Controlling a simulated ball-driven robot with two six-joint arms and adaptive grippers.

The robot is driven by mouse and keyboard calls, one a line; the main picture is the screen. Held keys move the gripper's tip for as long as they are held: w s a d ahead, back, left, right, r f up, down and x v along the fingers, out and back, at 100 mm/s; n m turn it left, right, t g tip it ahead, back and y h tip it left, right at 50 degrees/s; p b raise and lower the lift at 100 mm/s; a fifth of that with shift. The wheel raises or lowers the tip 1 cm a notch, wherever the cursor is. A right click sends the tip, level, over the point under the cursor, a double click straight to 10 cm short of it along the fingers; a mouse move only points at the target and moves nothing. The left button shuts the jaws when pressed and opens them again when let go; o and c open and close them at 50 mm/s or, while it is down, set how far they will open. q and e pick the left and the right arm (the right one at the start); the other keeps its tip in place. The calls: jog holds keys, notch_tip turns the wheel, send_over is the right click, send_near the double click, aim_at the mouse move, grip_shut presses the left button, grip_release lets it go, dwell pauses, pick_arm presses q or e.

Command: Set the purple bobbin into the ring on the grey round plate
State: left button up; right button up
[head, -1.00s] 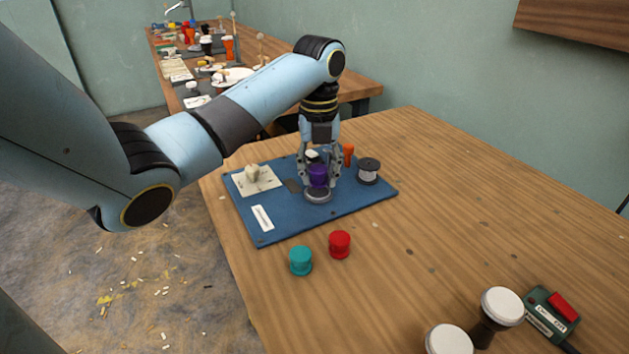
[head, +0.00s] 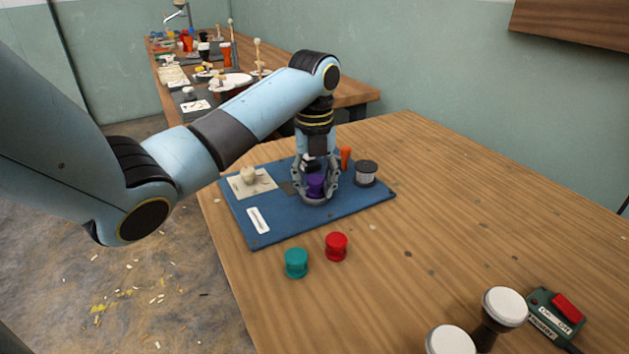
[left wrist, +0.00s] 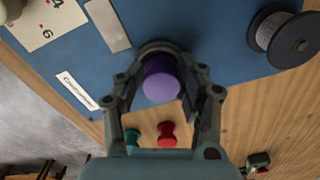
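The purple bobbin (head: 315,184) stands upright, seemingly in the grey round plate (head: 317,201) on the blue board. It also shows in the left wrist view (left wrist: 161,83), between and beyond my fingers. My left gripper (head: 316,190) points down around the bobbin, with its fingers spread to either side. In the left wrist view (left wrist: 163,92) gaps show between the fingers and the bobbin. The fingers and bobbin hide most of the ring, so how deep the bobbin sits cannot be told. My right gripper is not in view.
The blue board (head: 290,225) also bears a dark-ended spool (head: 366,173), an orange piece (head: 346,157) and a pale card (head: 250,183). A teal bobbin (head: 296,263) and red bobbin (head: 336,246) stand in front. White-topped pieces (head: 505,305) and a switch box (head: 555,315) are at lower right.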

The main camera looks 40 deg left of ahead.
aim_at(315, 179)
pick_arm(q)
jog(key=shift+o, duration=1)
jog(key=shift+s+d+f, duration=0.1)
jog(key=shift+s+f, duration=0.15)
jog(key=shift+f, duration=0.2)
jog(key=shift+o, duration=0.2)
jog(key=shift+w, duration=0.1)
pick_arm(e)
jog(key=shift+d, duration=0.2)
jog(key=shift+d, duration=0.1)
pick_arm(q)
jog(key=shift+r, duration=0.35)
notch_tip(315, 179, up, 8)
jog(key=shift+w+f+p, duration=0.1)
jog(key=shift+w+p, duration=0.05)
jog(key=shift+p, duration=0.45)
notch_tip(315, 179, up, 5)
jog(key=p, duration=0.4)
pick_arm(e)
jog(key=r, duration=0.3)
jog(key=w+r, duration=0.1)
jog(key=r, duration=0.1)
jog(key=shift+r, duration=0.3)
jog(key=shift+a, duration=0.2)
